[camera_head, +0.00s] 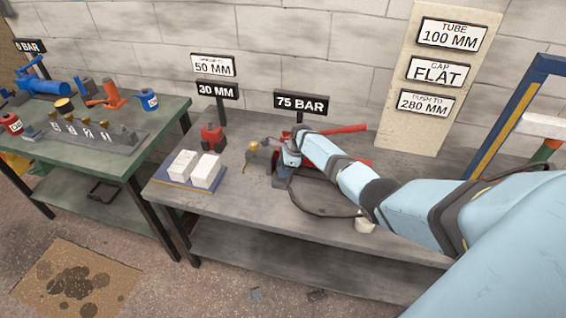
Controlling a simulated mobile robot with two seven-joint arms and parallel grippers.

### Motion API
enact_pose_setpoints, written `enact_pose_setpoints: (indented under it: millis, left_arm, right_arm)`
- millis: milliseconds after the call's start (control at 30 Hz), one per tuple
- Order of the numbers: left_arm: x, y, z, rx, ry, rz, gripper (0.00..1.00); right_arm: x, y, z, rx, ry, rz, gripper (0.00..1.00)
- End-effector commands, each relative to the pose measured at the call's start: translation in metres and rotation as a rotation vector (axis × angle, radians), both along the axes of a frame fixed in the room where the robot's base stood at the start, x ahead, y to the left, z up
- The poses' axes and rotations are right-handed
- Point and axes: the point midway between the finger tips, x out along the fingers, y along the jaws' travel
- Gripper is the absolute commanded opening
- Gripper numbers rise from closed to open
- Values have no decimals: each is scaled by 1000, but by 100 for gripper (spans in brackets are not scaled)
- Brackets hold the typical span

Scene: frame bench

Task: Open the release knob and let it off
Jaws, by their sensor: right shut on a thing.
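My right arm reaches in from the right, and its gripper (281,176) points down at the left end of a pump with a red handle (345,130), beside the 75 BAR sign (301,103). The gripper is shut on a small part there, which seems to be the release knob; the fingers and wrist hide it. A small brass and dark fitting (257,158) stands just left of the gripper. My arm covers much of the pump body. My left gripper is not in view.
On the grey bench (230,220) are two white blocks (194,168) on a blue board and a red jack (212,137). A dark hose (315,207) loops at the front. A blue and yellow frame (507,118) stands right. A green table (100,160) with tools stands left.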

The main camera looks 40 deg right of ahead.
Motion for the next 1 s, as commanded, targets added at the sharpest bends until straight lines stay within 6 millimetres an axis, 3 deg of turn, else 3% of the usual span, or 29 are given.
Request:
enact_pose_setpoints:
  millis: [1000]
  left_arm:
    - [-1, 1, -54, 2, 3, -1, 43]
  right_arm:
    - [6, 0, -3, 2, -1, 916, 16]
